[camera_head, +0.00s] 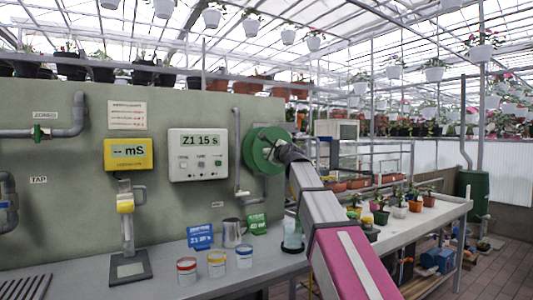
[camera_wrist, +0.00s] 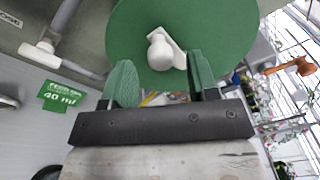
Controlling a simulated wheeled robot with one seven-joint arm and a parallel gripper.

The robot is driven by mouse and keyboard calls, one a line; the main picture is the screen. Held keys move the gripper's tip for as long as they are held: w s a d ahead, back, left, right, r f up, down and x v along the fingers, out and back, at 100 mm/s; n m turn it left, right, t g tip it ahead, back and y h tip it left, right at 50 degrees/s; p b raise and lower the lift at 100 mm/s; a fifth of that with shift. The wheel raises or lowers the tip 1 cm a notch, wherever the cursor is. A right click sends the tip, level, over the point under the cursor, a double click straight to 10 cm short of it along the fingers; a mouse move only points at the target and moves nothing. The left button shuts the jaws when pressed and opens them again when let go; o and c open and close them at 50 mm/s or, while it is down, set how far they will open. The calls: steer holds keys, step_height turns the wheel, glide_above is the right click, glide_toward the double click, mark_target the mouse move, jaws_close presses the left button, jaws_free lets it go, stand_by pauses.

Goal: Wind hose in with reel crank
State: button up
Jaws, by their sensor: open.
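The green round reel (camera_head: 262,150) is mounted on the wall panel at mid-height; in the wrist view its flat disc (camera_wrist: 215,25) fills the upper middle. A white crank with a rounded knob (camera_wrist: 160,50) stands out from the disc. My gripper (camera_wrist: 160,72) is open, its two green-padded fingers pointing at the disc. In the picture the knob lies between and slightly above the fingertips; I cannot tell whether they reach around it. No contact shows. The hose is not clearly visible.
Below on the bench stand a metal jug (camera_head: 233,233), blue and green cards, several small cans and a glass beaker (camera_head: 292,234). A grey pipe with a white valve handle (camera_head: 242,193) runs just left of the reel. Potted plants (camera_head: 400,208) stand on the right-hand bench.

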steer(key=x, duration=0.5)
steer(key=shift+w, duration=0.15)
jaws_close()
stand_by(0.6)
